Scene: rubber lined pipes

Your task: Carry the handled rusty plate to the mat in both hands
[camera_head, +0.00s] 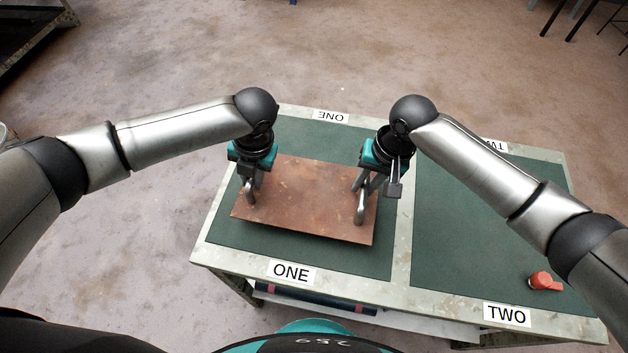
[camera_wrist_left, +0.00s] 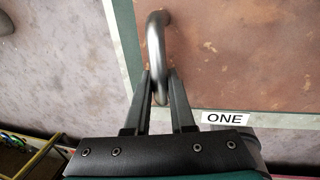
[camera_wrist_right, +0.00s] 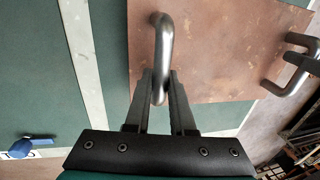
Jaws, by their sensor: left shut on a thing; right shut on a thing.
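The rusty plate (camera_head: 305,200) is a flat brown rectangle with a grey metal handle at each end. It lies over the green mat marked ONE (camera_head: 340,258); I cannot tell whether it touches the mat or hangs just above it. My left gripper (camera_head: 251,180) is shut on the left handle, which shows between the fingers in the left wrist view (camera_wrist_left: 155,45). My right gripper (camera_head: 368,184) is shut on the right handle, seen in the right wrist view (camera_wrist_right: 163,45). The plate looks about level.
A second green mat (camera_head: 450,240), marked TWO, lies to the right past a pale strip (camera_head: 401,250). A red-orange knob-like item (camera_head: 543,281) sits at its near right corner. A shelf (camera_head: 420,322) runs under the table.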

